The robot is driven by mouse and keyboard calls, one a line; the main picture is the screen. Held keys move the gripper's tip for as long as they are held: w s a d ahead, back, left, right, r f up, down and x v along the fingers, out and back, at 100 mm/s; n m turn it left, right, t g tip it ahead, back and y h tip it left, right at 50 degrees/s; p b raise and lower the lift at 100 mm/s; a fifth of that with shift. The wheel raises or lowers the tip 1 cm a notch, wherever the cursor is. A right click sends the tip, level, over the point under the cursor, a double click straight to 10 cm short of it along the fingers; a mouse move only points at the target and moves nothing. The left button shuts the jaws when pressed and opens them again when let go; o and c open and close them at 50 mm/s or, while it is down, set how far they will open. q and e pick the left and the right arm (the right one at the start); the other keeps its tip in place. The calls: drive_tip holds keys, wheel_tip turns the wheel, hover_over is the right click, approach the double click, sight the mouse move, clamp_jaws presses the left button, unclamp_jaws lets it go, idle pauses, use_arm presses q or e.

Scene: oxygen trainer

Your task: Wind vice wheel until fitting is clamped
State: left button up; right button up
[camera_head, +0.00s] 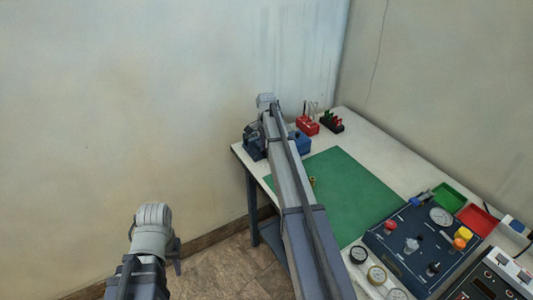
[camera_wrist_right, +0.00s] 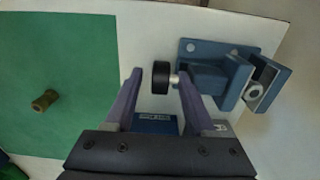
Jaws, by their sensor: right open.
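The blue vice (camera_wrist_right: 215,78) stands on the white bench top; in the head view my right arm covers much of it (camera_head: 256,150). Its black wheel (camera_wrist_right: 161,77) sits on a short silver shaft. My right gripper (camera_wrist_right: 162,90) is open, with a finger on either side of the wheel; I cannot tell if they touch it. A round silver part (camera_wrist_right: 253,92) shows between the vice jaws. A brass fitting (camera_wrist_right: 45,100) lies apart on the green mat, also seen in the head view (camera_head: 312,181). My left gripper (camera_head: 177,262) is off the bench, its fingers unclear.
The green mat (camera_head: 350,200) is mostly bare. A red rack (camera_head: 307,125) and a black rack (camera_head: 332,122) stand at the back. A blue control panel (camera_head: 415,245), green tray (camera_head: 448,198) and red tray (camera_head: 477,220) are at the right. A wall stands behind the vice.

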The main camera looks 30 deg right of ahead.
clamp_jaws()
idle(0.3)
drive_tip(key=shift+d, duration=0.1)
drive_tip(key=shift+d+f+y+b, duration=0.2)
drive_tip(key=shift+y+b, duration=0.1)
drive_tip(key=shift+y, duration=0.7)
drive_tip(key=shift+d+y+b, duration=0.1)
drive_tip(key=shift+y+b, duration=0.35)
drive_tip(key=shift+y, duration=0.35)
drive_tip(key=shift+d+f+g+y+b, duration=0.1)
drive_tip(key=shift+g+y+b, duration=0.2)
drive_tip(key=shift+y+b, duration=1.15)
drive_tip(key=shift+y, duration=0.25)
